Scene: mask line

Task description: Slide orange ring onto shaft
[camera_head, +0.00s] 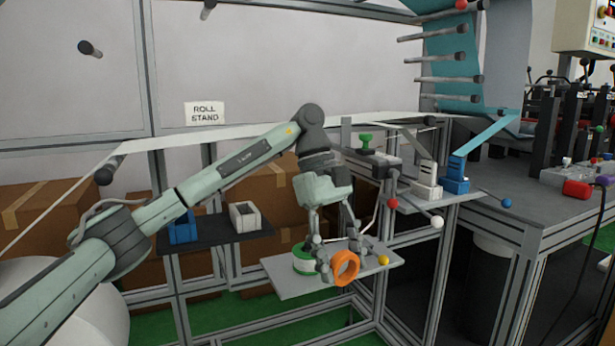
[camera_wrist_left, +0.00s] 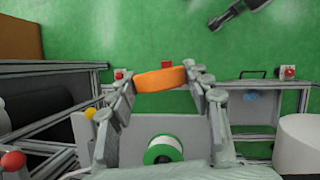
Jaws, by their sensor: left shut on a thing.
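My left gripper (camera_head: 344,264) is shut on the orange ring (camera_head: 337,268). In the left wrist view the ring (camera_wrist_left: 160,79) sits between the two fingertips (camera_wrist_left: 160,76). Several horizontal shafts are in view, among them one with a red ball end (camera_head: 392,203), one with a white ball end (camera_head: 437,222) and one with a blue ball end (camera_head: 507,203). I cannot tell which shaft is meant. The ring is apart from these shafts. My right gripper is not seen.
A blue block (camera_head: 183,230) and a white block (camera_head: 244,216) stand on a dark shelf. Metal frame posts surround the shelves.

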